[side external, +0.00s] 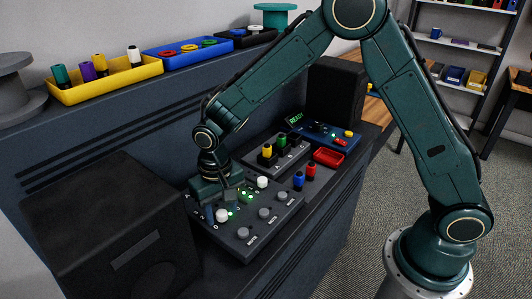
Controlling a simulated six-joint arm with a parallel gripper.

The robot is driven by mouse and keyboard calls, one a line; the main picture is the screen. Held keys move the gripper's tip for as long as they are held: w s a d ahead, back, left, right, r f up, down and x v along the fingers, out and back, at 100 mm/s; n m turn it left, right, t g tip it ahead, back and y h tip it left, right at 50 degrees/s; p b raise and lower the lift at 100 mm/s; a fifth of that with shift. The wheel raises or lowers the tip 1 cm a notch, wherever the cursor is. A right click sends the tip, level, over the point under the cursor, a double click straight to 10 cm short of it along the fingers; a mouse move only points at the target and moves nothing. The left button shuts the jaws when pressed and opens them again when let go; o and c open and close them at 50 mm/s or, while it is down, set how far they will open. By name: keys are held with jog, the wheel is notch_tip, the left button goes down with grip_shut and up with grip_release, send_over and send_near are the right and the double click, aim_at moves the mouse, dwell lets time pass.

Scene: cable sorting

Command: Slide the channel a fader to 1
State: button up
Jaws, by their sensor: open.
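The dark grey fader panel (218,240) lies on the desk, with white fader caps, green lights and round grey knobs. One white cap (222,215) is at the panel's left end, below my gripper; I take it for the channel A fader. Another white cap (262,182) is farther right. My gripper (226,206) points down over the panel's left part, its fingers open around or just above the left cap; I cannot tell whether they touch it. The gripper hides part of the slots and markings, so the cap's exact setting is unclear.
A black speaker (110,235) stands close on the left. Blue and red plugs (299,180) stand right of the panel, near a grey socket box (275,160), a red tray (328,157) and a blue device (322,135). A yellow tray (105,85) sits on the ledge behind.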

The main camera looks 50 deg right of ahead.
grip_shut()
jog(key=shift+w, duration=1.15)
grip_release()
jog(key=shift+r, duration=0.1)
